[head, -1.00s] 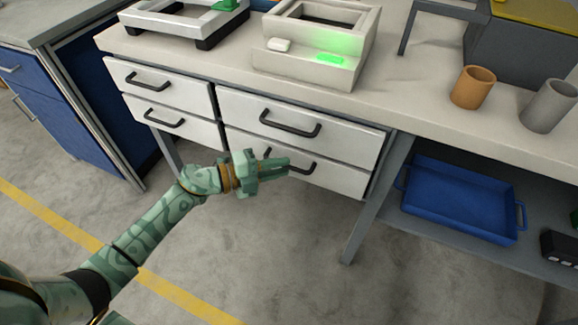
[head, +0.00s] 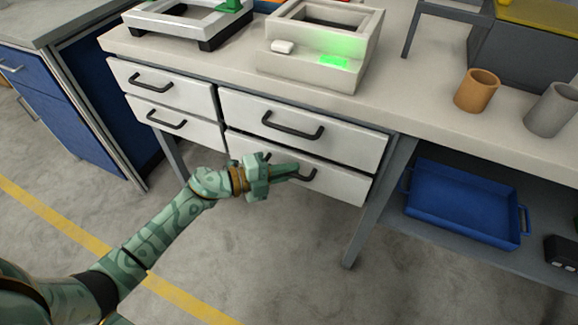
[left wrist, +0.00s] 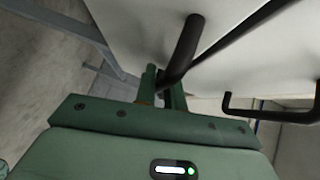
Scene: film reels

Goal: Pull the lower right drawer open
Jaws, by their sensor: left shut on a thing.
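The lower right drawer (head: 340,185) is a white front with a dark bar handle (head: 307,175), under the bench top. It looks shut, level with the drawer above it. My left gripper (head: 292,170) is at this handle and covers its left part. In the left wrist view, the black handle (left wrist: 182,45) runs down between the two green fingers of my left gripper (left wrist: 162,92), which are shut on it. The drawer front (left wrist: 150,30) fills the upper part of that view. My right gripper is in neither view.
The upper right drawer (head: 345,142) and two left drawers (head: 165,85) look shut. A bench leg (head: 368,215) stands right of the drawers. A blue tray (head: 460,205) lies on the lower shelf. The floor before the drawers is clear.

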